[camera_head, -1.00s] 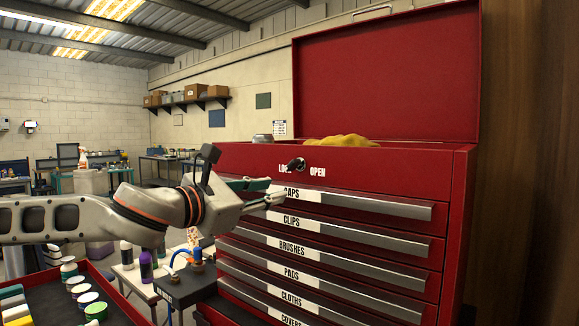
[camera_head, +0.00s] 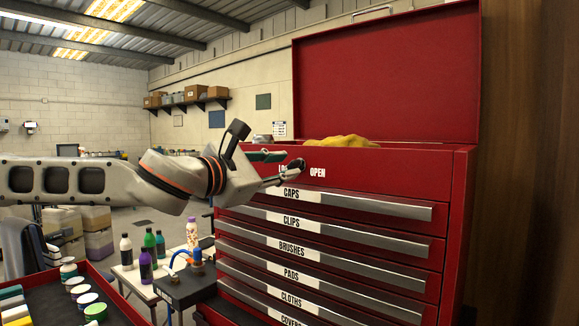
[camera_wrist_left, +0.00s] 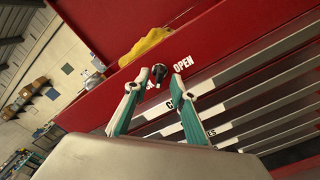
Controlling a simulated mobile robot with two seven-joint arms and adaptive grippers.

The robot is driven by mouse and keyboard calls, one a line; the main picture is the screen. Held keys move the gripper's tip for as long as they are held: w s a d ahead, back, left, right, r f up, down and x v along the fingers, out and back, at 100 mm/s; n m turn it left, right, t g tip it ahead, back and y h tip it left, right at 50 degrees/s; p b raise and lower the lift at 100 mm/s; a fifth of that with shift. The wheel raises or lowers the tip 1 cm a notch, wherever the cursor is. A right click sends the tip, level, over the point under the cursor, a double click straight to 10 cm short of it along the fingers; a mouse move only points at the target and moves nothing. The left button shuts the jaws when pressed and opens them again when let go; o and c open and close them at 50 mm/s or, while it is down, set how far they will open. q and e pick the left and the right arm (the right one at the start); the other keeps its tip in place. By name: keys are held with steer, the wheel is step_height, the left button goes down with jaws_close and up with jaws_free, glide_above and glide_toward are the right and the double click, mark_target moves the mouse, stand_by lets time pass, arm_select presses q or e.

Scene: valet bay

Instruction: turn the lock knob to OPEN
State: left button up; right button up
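The red tool chest (camera_head: 385,162) has a lid standing open and a top panel marked LOCK and OPEN. The small black lock knob (camera_wrist_left: 159,72) sits between the two words. In the head view it is mostly hidden behind my left gripper (camera_head: 282,172). In the left wrist view my left gripper (camera_wrist_left: 154,88) has its teal fingers spread apart with nothing between them. The knob shows just beyond the gap between the tips. I cannot tell whether a finger touches it, nor which way it points. My right gripper is in neither view.
Labelled drawers with long metal handles (camera_head: 370,212) lie below the knob, all shut. A yellow cloth (camera_head: 342,141) lies on the chest top. A tray of jars (camera_head: 110,305) and several bottles (camera_head: 146,265) stand at lower left.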

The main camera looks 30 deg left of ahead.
mark_target(294, 165)
arm_select(q)
steer(key=shift+w+d, duration=0.1)
steer(key=shift+w, duration=1.25)
jaws_close()
